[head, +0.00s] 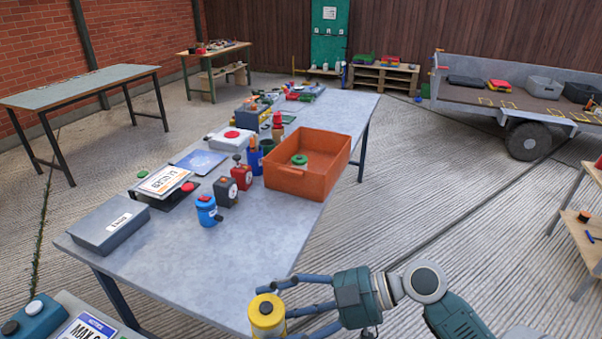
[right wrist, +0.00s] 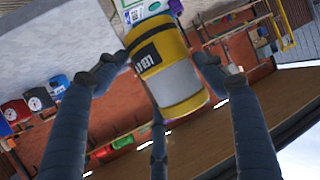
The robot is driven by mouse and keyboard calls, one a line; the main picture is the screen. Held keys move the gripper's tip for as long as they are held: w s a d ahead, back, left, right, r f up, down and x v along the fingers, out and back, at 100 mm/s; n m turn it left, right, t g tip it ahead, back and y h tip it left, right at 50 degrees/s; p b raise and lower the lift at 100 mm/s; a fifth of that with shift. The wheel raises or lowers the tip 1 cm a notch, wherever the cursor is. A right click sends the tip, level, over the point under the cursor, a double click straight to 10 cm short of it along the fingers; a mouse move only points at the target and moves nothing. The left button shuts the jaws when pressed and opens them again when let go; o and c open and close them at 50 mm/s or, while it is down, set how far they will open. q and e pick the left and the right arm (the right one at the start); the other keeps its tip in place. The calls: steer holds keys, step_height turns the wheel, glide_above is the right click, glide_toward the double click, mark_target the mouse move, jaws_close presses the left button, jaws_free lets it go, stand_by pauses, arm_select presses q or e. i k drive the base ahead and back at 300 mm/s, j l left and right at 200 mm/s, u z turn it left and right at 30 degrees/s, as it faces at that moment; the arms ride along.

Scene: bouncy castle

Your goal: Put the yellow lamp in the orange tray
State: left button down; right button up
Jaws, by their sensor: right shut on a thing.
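The yellow lamp (head: 267,318) is a small upright cylinder with a dark top, low in the head view at the table's near right edge. My right gripper (head: 284,303) is shut on it, with its fingers reaching in from the right. In the right wrist view the yellow lamp (right wrist: 172,75) shows a black label and a grey band between the fingers. The orange tray (head: 318,183) stands farther up the table on its right side. A green-topped jar (head: 299,161) is inside it. My left gripper is out of view.
Left of the tray are a red timer (head: 241,177), a dark timer (head: 225,191), a blue canister (head: 207,211) and a white box (head: 231,139). A grey case (head: 110,224) lies at the near left. The table (head: 235,255) is bare between the lamp and the tray.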

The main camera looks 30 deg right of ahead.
mark_target(310, 161)
steer(key=i+l+u, duration=0.1)
steer(key=l+u, duration=0.15)
steer(key=l, duration=0.55)
steer(key=l+u, duration=0.2)
steer(key=l, duration=0.6)
steer(key=l+u, duration=0.25)
steer(key=l, duration=0.55)
steer(key=k+l+u, duration=0.2)
steer(key=l, duration=0.6)
steer(key=i+l, duration=0.05)
steer(key=i, duration=0.05)
